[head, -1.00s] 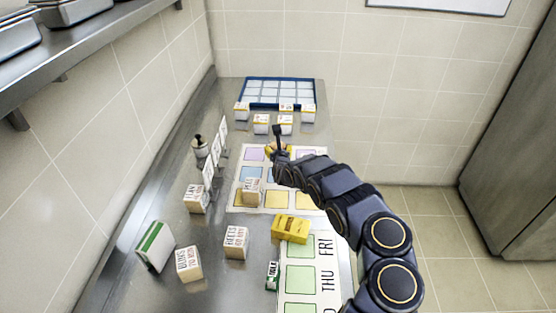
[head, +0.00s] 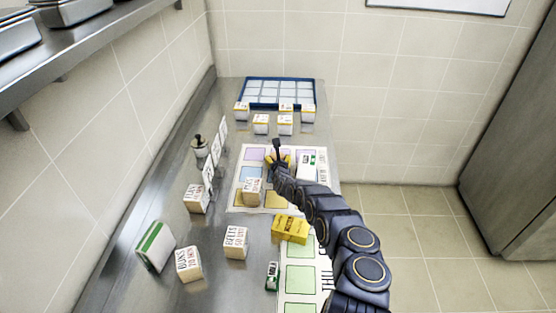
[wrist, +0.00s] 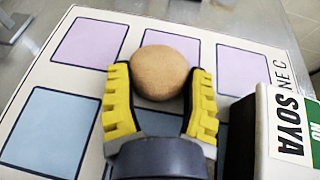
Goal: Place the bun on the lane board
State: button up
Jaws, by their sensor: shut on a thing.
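The bun (wrist: 160,73), round and brown, sits between the yellow fingers of my gripper (wrist: 160,100) in the wrist view. The fingers are shut on its sides. In the head view my gripper (head: 280,158) is over the far part of the lane board (head: 236,190), and the bun cannot be made out clearly. The lane board is white with purple, blue and yellow squares. In the wrist view the bun is over the purple row (wrist: 90,43), in front of the middle purple square. I cannot tell whether it touches the board.
A soya carton (wrist: 290,130) stands close right of my gripper, also seen in the head view (head: 308,160). A labelled block (head: 252,191) is on the board's near left. A yellow box (head: 290,229) is nearer. Small white boxes (head: 261,124) and a blue-rimmed tray (head: 245,92) lie beyond.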

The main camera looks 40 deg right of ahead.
jog(key=shift+f, duration=0.1)
jog(key=o, duration=1)
